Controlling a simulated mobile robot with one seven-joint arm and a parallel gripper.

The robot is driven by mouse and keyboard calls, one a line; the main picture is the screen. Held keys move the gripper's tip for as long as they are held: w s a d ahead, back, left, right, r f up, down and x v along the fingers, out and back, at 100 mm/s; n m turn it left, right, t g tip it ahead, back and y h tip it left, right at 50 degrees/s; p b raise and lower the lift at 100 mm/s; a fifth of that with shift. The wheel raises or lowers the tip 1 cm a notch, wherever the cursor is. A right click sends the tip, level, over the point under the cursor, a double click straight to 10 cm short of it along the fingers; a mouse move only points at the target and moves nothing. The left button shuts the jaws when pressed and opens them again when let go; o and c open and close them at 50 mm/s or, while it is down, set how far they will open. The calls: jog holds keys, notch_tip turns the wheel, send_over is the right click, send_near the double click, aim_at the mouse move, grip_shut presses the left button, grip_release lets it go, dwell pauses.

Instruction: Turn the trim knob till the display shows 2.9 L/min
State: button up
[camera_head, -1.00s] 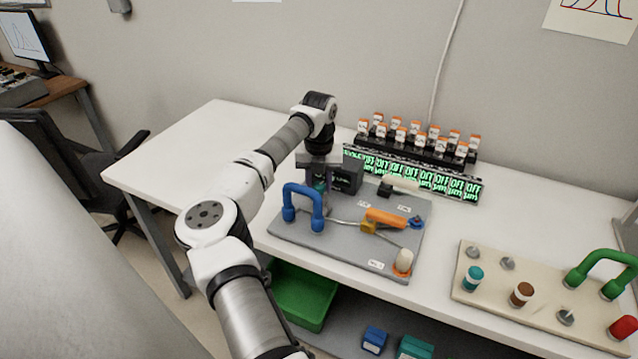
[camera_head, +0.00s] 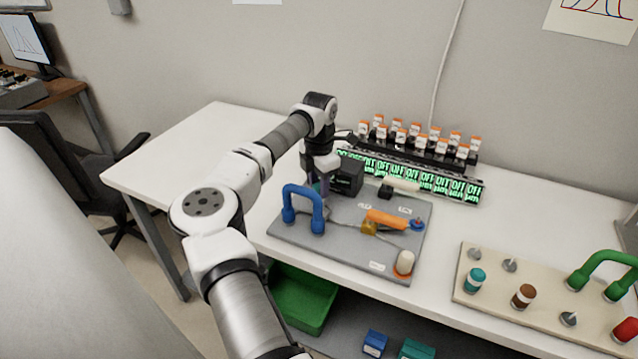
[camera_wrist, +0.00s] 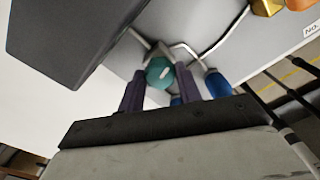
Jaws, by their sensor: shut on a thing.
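The trim knob (camera_wrist: 160,73) is a round teal knob with a pale mark on its face, seen in the wrist view. My gripper (camera_wrist: 160,88) is shut on the knob, one dark finger on each side. In the head view my gripper (camera_head: 318,184) points down behind the blue handle, and the knob is hidden there. A dark box (camera_head: 347,176) stands right beside my gripper, and it fills the upper left of the wrist view (camera_wrist: 75,35). The flow reading on this box cannot be read in either view.
A beige board (camera_head: 490,305) with pegs lies to the right.

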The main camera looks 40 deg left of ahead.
jog(key=shift+w+r+m, duration=0.1)
jog(key=shift+r+m, duration=0.05)
jog(key=shift+m, duration=2.05)
jog(key=o, duration=1)
notch_tip(320, 180, up, 14)
jog(key=b, duration=0.2)
